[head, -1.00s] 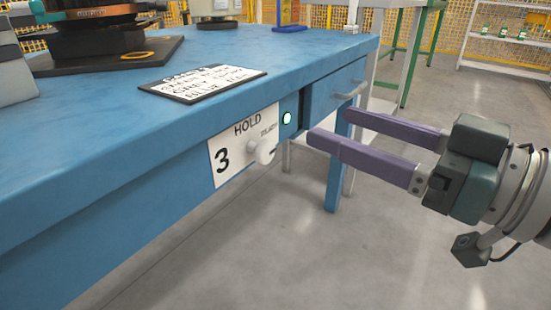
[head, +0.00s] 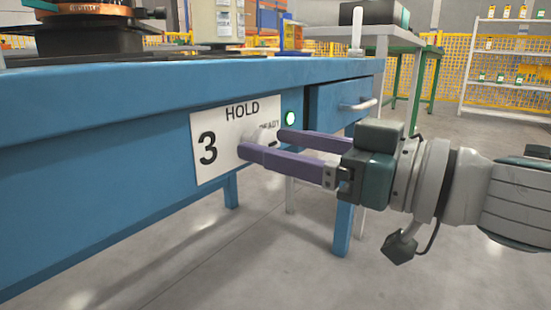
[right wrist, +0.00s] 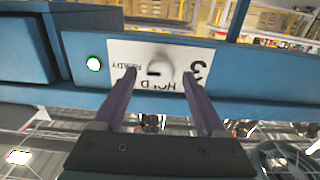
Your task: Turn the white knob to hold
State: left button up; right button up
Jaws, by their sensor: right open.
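The white knob (head: 255,136) sits on a white label plate (head: 208,175) on the front of the blue bench. The plate reads HOLD at the top, READY on the right and a large 3 on the left. My right gripper (head: 264,143) is open in front of the plate, its purple fingers partly covering the knob and READY. In the right wrist view the plate appears upside down, and the knob (right wrist: 165,66) lies between the open fingers (right wrist: 159,76), with a gap on each side. I cannot tell how far the fingertips reach around it. My left gripper is out of view.
A lit green lamp (head: 290,118) is just right of the plate. Further right is a drawer with a grey handle (head: 358,104). The blue bench top (head: 130,73) overhangs the panel. Open floor lies in front. Shelving (head: 505,75) stands far behind.

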jog(key=shift+w+a, duration=0.15)
jog(key=shift+a, duration=0.1)
grip_shut()
dwell(0.5)
